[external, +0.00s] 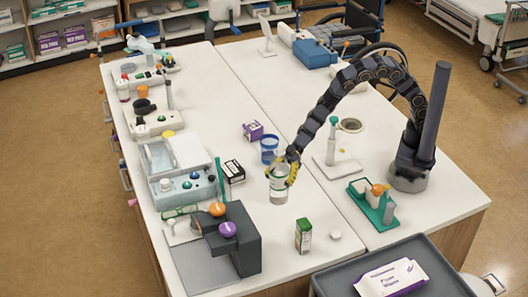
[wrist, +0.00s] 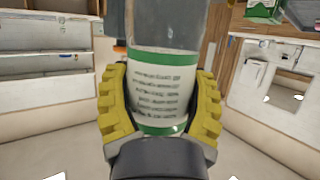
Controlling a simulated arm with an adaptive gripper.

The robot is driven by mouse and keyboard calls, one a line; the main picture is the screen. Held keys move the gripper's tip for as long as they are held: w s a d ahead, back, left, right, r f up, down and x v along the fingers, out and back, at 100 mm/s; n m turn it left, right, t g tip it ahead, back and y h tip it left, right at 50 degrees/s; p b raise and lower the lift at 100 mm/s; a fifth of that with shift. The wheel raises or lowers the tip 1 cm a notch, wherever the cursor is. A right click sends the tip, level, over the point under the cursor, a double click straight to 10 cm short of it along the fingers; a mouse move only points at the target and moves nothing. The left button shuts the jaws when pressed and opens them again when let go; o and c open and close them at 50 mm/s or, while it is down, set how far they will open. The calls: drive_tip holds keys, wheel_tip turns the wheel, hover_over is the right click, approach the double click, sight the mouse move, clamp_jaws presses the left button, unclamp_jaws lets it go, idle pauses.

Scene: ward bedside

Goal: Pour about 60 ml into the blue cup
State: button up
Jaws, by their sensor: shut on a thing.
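A bottle (external: 279,190) with a green and white label is between the yellow fingers of my gripper (external: 284,171). The gripper is shut on it. In the wrist view the fingers (wrist: 160,110) press on both sides of the bottle's printed label (wrist: 162,85); the bottle's ends are out of that view. In the external view the bottle looks about upright, and I cannot tell whether it touches the table. The blue cup (external: 268,143) stands upright on the table just behind and slightly left of the bottle. I cannot see a liquid level in either.
A purple box (external: 253,130) stands behind the cup, and a black and white box (external: 233,171) to the left. A green and white carton (external: 303,235) stands in front of the bottle. Bare white table lies right of the bottle.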

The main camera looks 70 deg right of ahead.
drive_tip(key=w+d+r+m+t+h, duration=0.2)
drive_tip(key=w+m+t, duration=0.2)
drive_tip(key=w, duration=0.2)
drive_tip(key=w+d+r+m+t+h, duration=0.2)
drive_tip(key=w+m+t, duration=0.2)
drive_tip(key=w, duration=0.3)
drive_tip(key=d+f+m+t+h, duration=0.2)
drive_tip(key=d+f+m+h, duration=0.8)
drive_tip(key=d, duration=0.4)
wheel_tip(320, 180, down, 2)
drive_tip(key=shift+w+f+t+h, duration=0.15)
drive_tip(key=shift+w+t+h, duration=0.2)
drive_tip(key=shift+h, duration=0.55)
